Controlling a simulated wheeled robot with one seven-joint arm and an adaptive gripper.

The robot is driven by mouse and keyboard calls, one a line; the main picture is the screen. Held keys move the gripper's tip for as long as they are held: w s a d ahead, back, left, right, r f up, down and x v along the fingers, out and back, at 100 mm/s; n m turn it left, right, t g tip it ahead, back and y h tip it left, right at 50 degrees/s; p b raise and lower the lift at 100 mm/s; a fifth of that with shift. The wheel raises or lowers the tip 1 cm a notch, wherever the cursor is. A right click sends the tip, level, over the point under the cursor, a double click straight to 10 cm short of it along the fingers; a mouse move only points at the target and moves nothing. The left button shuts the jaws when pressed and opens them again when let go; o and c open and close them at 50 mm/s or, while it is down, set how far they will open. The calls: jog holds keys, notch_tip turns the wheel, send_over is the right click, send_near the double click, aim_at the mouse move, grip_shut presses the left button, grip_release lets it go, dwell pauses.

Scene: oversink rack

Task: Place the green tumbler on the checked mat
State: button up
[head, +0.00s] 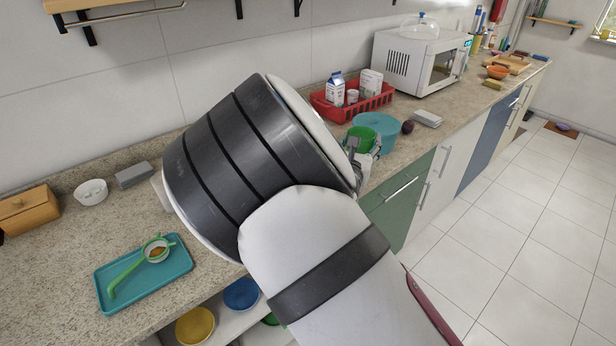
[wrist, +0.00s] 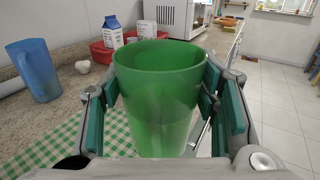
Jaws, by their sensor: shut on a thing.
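The green tumbler (wrist: 160,95) is upright between the two fingers of my gripper (wrist: 163,112), which is shut on its sides. In the head view the tumbler (head: 361,136) shows just past my arm, with the gripper (head: 364,160) beside it. The green-and-white checked mat (wrist: 48,148) lies on the counter at the left of the wrist view and runs behind the left finger and the tumbler. In the head view my arm hides the mat. The tumbler's base is hidden, so I cannot tell its height above the counter.
A blue pitcher (wrist: 35,70) stands left of the mat. A red rack (head: 345,108) with cartons and a white microwave (head: 420,60) stand farther along the counter. A teal bowl (head: 387,126) is behind the tumbler. A teal tray (head: 175,265) lies at near left.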

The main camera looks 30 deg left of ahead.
jog(key=s+a+r+n+g+y, duration=0.1)
jog(key=s+a+r+n+y, duration=0.2)
jog(key=a, duration=0.5)
jog(key=s+a+r+y, duration=0.1)
jog(key=s+a+r, duration=0.1)
jog(key=a+r, duration=0.4)
jog(key=f, duration=0.6)
jog(key=f+p, duration=0.1)
jog(key=f, duration=0.5)
jog(key=a+f, duration=0.1)
jog(key=f, duration=0.6)
jog(key=shift+s+a+p, duration=0.1)
jog(key=shift+s+p, duration=0.05)
jog(key=shift+p, duration=0.15)
jog(key=shift+f, duration=0.15)
jog(key=o, duration=1.2)
jog(key=shift+c, duration=0.2)
jog(key=v, duration=1.2)
